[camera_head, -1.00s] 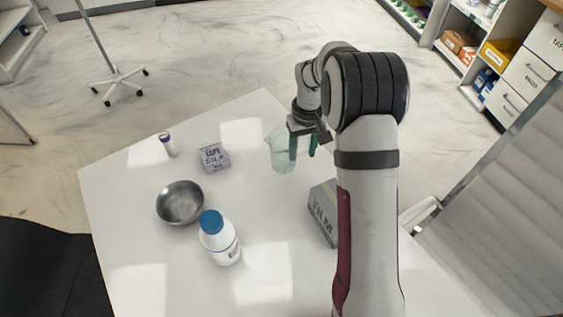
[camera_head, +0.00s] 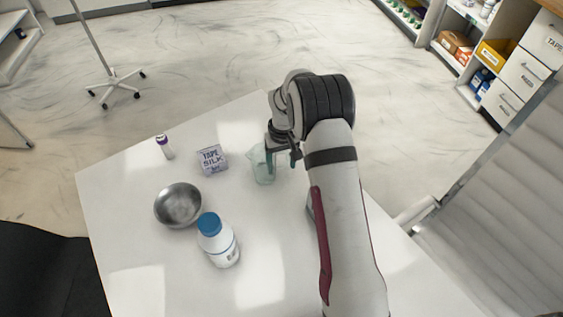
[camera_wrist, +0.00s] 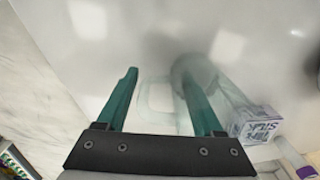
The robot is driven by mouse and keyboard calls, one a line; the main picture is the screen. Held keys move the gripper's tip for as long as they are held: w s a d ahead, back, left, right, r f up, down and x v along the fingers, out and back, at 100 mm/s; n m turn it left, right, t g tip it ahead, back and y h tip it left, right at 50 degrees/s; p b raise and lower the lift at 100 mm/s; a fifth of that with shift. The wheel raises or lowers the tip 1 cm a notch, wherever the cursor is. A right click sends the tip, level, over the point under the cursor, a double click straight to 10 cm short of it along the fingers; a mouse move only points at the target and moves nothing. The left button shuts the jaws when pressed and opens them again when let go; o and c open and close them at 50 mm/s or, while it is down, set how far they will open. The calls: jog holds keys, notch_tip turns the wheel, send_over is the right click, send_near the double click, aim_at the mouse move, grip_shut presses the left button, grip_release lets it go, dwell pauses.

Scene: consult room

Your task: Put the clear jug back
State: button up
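The clear jug (camera_head: 258,168) is pale green and see-through, upright over the right part of the white table. I cannot tell whether its base touches the table. My gripper (camera_head: 281,159) is at the jug's right side, its teal fingers pointing down. In the wrist view my gripper (camera_wrist: 158,78) has its fingers apart, with what looks like the jug's handle (camera_wrist: 157,83) filling most of the gap. The right finger overlaps the jug's body. The contact points are not clear, but the jug has travelled with the gripper.
A silk tape box (camera_head: 212,159) stands left of the jug, with a purple-capped tube (camera_head: 164,147) beyond it. A metal bowl (camera_head: 178,205) and blue-capped bottle (camera_head: 218,243) stand nearer. My arm hides most of a grey box. The white table (camera_head: 125,200) is bare at its left side.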

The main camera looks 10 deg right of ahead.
jog(key=shift+o, duration=0.6)
jog(key=shift+r, duration=0.15)
notch_tip(320, 180, up, 12)
jog(key=shift+d+r, duration=0.1)
jog(key=s+a+r+m, duration=0.2)
jog(key=s+r, duration=0.5)
jog(key=s, duration=0.3)
jog(key=s+a+m+y, duration=0.1)
jog(key=s+m, duration=0.3)
jog(key=s, duration=2.1)
jog(key=shift+a+r+m+y, duration=0.2)
jog(key=shift+a+m+y, duration=0.1)
jog(key=shift+a, duration=0.6)
